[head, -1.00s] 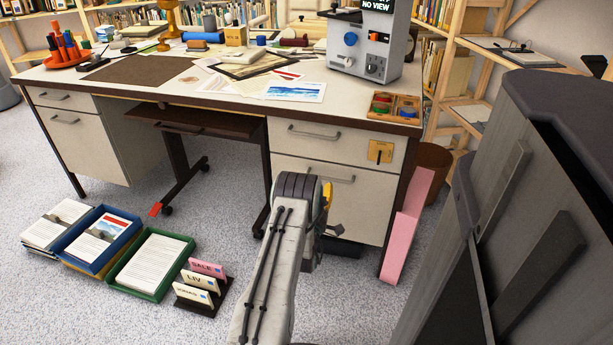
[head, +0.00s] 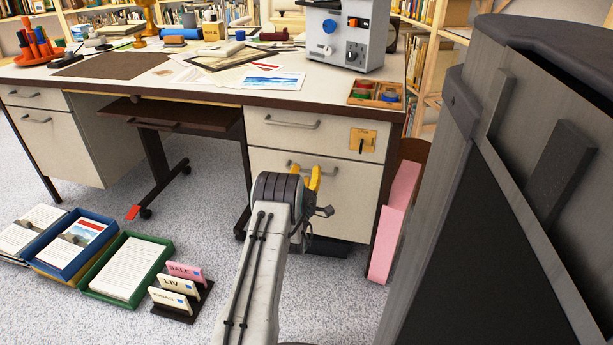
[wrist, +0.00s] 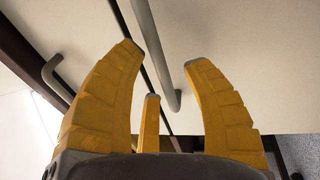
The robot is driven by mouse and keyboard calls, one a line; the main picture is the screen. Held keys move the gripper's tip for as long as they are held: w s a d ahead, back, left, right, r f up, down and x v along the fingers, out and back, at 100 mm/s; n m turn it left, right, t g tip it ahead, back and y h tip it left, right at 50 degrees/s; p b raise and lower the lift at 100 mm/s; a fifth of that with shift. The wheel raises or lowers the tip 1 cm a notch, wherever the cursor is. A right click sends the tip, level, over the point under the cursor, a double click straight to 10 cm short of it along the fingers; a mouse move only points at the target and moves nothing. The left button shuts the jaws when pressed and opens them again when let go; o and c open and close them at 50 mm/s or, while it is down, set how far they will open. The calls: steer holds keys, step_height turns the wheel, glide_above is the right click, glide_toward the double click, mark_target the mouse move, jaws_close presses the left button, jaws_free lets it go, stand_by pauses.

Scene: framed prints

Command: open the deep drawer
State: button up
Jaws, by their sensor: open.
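The deep drawer (head: 335,200) is the lower, taller front in the desk's right pedestal. It is shut, with its front in line with the drawer above. In the wrist view my gripper (wrist: 167,54) is open, and the handle (wrist: 161,62) runs between the fingertips with gaps on both sides. The pale drawer front (wrist: 245,40) fills the background.
The shallow drawer above has its own handle (head: 292,124) and a yellow plate with a black lever (head: 363,140). A pink board (head: 393,222) leans by the pedestal's right side. A grey cabinet (head: 500,200) stands close on the right. Trays (head: 127,268) lie on the floor at left.

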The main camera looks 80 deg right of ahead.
steer(key=shift+d+r, duration=0.2)
steer(key=shift+d, duration=0.55)
steer(key=shift+c, duration=0.2)
jaws_close()
